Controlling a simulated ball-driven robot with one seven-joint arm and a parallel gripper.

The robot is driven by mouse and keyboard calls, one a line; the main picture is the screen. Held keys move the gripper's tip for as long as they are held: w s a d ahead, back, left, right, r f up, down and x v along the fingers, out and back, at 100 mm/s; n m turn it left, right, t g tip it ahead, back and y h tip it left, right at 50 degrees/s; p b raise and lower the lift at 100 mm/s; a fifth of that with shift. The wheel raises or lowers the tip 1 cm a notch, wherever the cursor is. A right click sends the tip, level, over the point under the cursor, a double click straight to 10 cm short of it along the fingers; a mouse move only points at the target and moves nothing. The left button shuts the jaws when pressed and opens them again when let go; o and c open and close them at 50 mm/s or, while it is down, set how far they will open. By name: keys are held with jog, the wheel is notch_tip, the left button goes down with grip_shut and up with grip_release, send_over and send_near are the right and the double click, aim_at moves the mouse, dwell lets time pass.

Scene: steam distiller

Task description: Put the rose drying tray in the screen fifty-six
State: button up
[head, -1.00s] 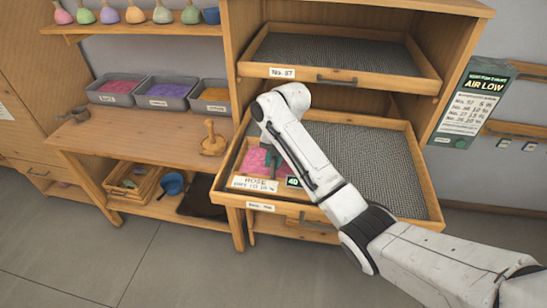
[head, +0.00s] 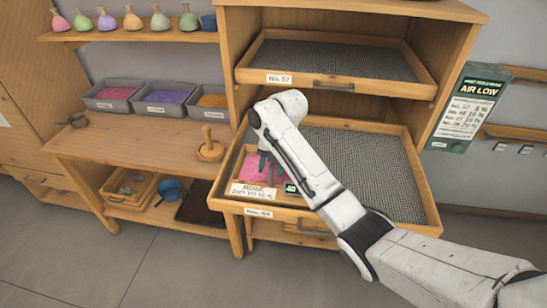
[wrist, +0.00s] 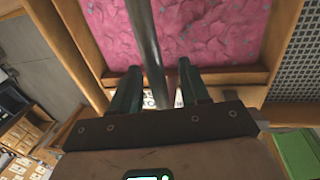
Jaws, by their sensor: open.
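The rose drying tray (head: 251,167), a wooden tray of pink petals with a rose label on its front, rests in the left front of the lower pulled-out mesh screen (head: 385,165). The number on that screen's front label is too blurred to be sure of. My gripper (head: 267,172) is open, low over the tray. In the wrist view my gripper (wrist: 158,70) has its two green fingers apart on either side of a dark bar that runs over the tray's petals (wrist: 215,35). I cannot tell whether the fingers touch the bar.
An upper mesh screen (head: 335,62) labelled No. 57 is above. A wooden bench (head: 125,138) at left holds grey bins of petals and a wooden stamp (head: 209,152). A sign reading AIR LOW (head: 468,108) hangs at right. The right of the lower screen is bare.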

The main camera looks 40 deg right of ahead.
notch_tip(320, 180, up, 12)
jog(key=s+d, duration=0.1)
jog(key=s, duration=0.1)
jog(key=shift+d, duration=0.2)
jog(key=s+a+f+m+t+y, duration=0.1)
jog(key=s+a+f+m, duration=0.3)
jog(key=a+f+m, duration=0.4)
jog(key=s+a+f+m+y, duration=0.1)
jog(key=s+a+f+m, duration=0.4)
jog(key=a, duration=0.5)
jog(key=s+f+m+h, duration=0.1)
jog(key=s+f+m, duration=0.55)
jog(key=s, duration=0.35)
jog(key=s+d+f+m+g+h, duration=0.1)
jog(key=s+d+m, duration=0.1)
jog(key=s, duration=0.5)
jog(key=s+d+f+m+h, duration=0.1)
jog(key=s+d+m+h, duration=0.1)
jog(key=s+m, duration=0.3)
jog(key=s, duration=0.2)
jog(key=shift+s+d+g, duration=0.3)
jog(key=shift+d+g, duration=0.1)
jog(key=shift+f, duration=0.15)
jog(key=shift+c, duration=0.3)
